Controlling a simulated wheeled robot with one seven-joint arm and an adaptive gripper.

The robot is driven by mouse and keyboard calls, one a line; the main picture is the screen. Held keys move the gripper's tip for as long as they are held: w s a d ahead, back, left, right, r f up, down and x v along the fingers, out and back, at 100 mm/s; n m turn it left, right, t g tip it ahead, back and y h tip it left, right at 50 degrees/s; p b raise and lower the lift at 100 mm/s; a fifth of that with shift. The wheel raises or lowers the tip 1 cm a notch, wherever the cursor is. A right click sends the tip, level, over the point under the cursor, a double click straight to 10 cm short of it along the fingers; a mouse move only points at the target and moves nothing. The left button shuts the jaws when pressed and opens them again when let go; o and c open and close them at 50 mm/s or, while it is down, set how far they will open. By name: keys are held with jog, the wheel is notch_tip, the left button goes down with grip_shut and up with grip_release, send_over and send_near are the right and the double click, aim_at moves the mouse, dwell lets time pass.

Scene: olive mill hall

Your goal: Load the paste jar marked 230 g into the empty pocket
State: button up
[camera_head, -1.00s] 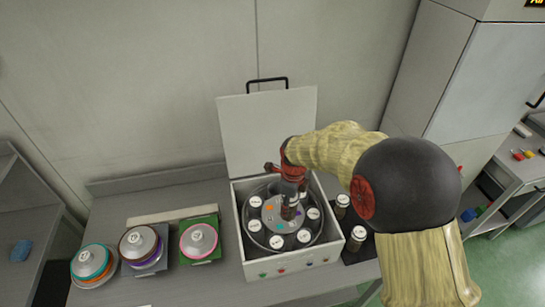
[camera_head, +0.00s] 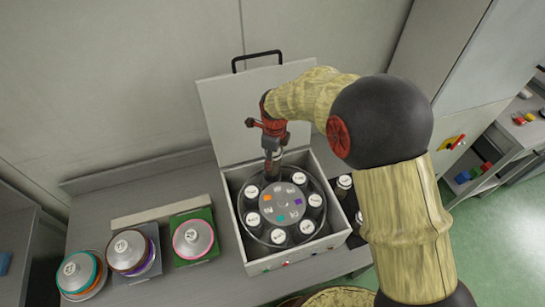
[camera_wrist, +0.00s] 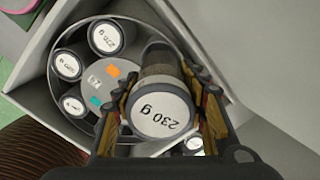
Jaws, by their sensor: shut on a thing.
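My gripper (camera_wrist: 163,95) is shut on a dark jar (camera_wrist: 161,108) with a white lid marked 230 g, seen in the wrist view. In the head view my gripper (camera_head: 272,152) holds it upright over the far side of the round rotor (camera_head: 262,241) in the open white machine. White-lidded jars (camera_head: 315,200) stand around the rotor's ring, with a gap at the far side, where the held jar is. The pocket there is hidden by the jar and gripper; I cannot tell whether the jar's base is inside it.
The machine's raised lid (camera_head: 219,110) stands behind my gripper. More jars (camera_head: 344,182) stand on a dark mat to the right of the machine. Several domed, coloured stacks (camera_head: 193,239) sit on the bench at left. The bench front between is clear.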

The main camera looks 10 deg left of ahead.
jog(key=shift+w+a+f+b, duration=0.1)
jog(key=shift+f+b, duration=1.05)
jog(key=shift+f, duration=1)
jog(key=shift+w+a+f+b, duration=0.1)
jog(key=shift+f+b, duration=1.05)
jog(key=shift+f, duration=0.95)
jog(key=shift+d, duration=0.1)
jog(key=o, duration=1.4)
jog(key=shift+r, duration=0.1)
jog(key=r, duration=1.1)
jog(key=shift+s+d+r, duration=0.2)
jog(key=shift+s+r, duration=0.15)
